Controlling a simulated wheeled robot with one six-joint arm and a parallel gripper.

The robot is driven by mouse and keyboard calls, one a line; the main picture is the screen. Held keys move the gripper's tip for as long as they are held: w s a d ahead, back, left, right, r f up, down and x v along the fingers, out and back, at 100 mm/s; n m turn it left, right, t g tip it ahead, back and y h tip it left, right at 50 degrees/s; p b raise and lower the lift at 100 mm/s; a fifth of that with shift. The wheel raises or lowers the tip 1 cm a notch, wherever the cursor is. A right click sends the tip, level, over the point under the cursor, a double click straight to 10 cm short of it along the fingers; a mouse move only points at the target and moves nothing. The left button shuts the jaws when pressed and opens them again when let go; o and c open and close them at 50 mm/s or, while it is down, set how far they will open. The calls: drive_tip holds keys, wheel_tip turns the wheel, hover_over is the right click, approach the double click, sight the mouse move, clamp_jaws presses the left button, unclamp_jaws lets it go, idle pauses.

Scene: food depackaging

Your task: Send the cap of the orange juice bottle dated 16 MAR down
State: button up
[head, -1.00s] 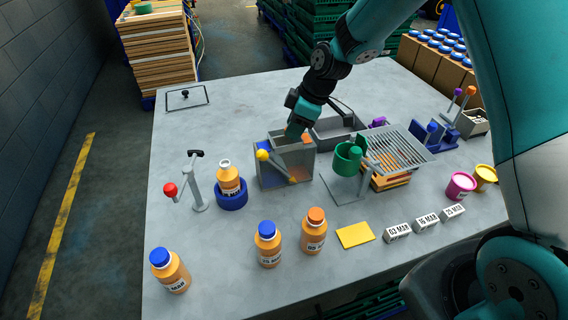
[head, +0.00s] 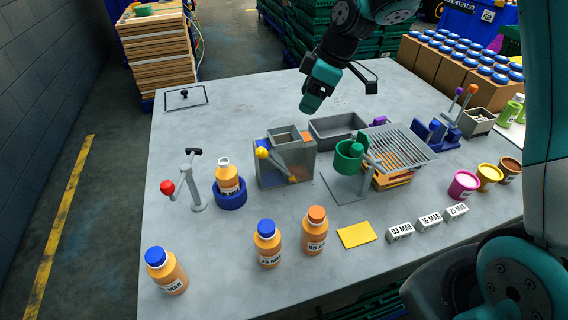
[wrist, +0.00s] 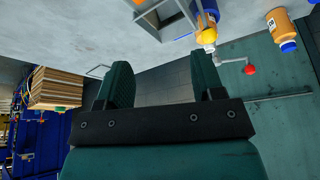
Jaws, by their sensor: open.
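An orange juice bottle (head: 227,178) stands upright in a blue ring holder (head: 231,199). It has no coloured cap, only a pale neck, and the day on its MAR label is too small to read. No loose cap shows. A grey box (head: 284,163) has blue and orange panels and a lever with a yellow knob (head: 262,153). My gripper (head: 313,103) hangs above and behind the box, clear of it. In the wrist view my gripper (wrist: 164,82) is open, with nothing between its fingers.
Three capped bottles stand in front: two blue-capped (head: 166,270) (head: 267,243) and one orange-capped (head: 315,231). A red-knobbed lever (head: 190,183) is left of the ring. A green cup (head: 349,156) and wire rack (head: 397,147) stand right. Date blocks (head: 429,222) and a yellow card (head: 356,235) lie in front.

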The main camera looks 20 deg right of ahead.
drive_tip(key=b+v, duration=0.1)
drive_tip(key=v, duration=0.8)
drive_tip(key=shift+r, duration=0.2)
drive_tip(key=shift+d, duration=0.1)
drive_tip(key=s+a+f+m+g, duration=0.1)
drive_tip(key=s+a+m, duration=0.2)
drive_tip(key=s, duration=1.1)
drive_tip(key=s+a+f+m, duration=0.1)
drive_tip(key=s+a+m, duration=0.2)
drive_tip(key=s+a, duration=0.5)
drive_tip(key=s, duration=0.6)
drive_tip(key=shift+a+f+g, duration=0.25)
drive_tip(key=shift+f+g, duration=0.1)
drive_tip(key=shift+g, duration=0.05)
